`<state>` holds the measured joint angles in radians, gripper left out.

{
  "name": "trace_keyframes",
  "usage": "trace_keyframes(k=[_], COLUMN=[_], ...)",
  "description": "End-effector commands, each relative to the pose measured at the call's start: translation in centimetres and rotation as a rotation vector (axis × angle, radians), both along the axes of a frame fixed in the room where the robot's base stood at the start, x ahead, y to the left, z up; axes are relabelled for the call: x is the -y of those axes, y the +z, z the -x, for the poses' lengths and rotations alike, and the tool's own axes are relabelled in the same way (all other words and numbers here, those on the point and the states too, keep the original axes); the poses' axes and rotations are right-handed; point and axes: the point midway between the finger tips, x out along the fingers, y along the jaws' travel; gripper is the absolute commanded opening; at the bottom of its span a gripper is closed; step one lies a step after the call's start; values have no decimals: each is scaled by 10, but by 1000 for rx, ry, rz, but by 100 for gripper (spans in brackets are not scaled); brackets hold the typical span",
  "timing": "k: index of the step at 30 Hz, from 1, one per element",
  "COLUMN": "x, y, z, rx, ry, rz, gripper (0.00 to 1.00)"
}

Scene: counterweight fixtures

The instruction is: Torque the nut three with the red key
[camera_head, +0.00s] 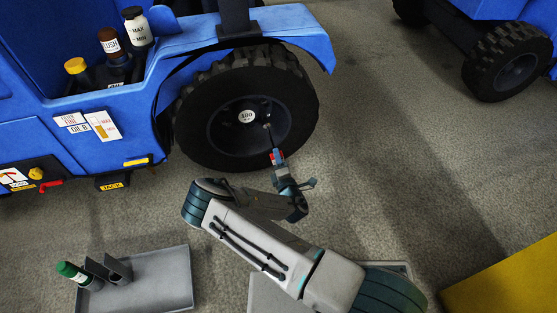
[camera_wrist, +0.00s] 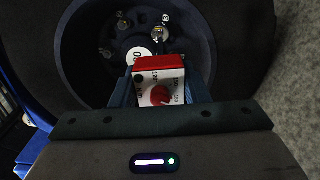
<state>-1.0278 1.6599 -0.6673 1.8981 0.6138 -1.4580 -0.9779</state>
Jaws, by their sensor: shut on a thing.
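My gripper (camera_head: 279,163) is shut on the red key (camera_head: 273,156), a tool with a red body and a thin dark shaft. In the wrist view the red key (camera_wrist: 153,64) sits between the jaws and shows a white dial face with a red knob. Its shaft points at the hub of the big black wheel (camera_head: 297,107). Several nuts, such as one nut (camera_wrist: 122,24), ring the hub's round white label (camera_head: 246,116). The tip is by a right-hand nut (camera_wrist: 157,34); I cannot tell whether it is seated, nor which nut is three.
The blue vehicle (camera_head: 222,40) carries several bottles, among them a black-capped white bottle (camera_head: 137,27). A grey tray (camera_head: 166,283) with a green-capped bottle (camera_head: 72,272) lies at lower left. A yellow surface (camera_head: 510,285) is at lower right. Bare floor lies right of the wheel.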

Motion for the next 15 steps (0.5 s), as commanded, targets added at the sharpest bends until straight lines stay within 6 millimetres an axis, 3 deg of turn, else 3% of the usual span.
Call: trace_keyframes(k=[15], x=[-2], y=[0], z=[-6], rx=[2], ry=[0], rz=[-1], gripper=[5])
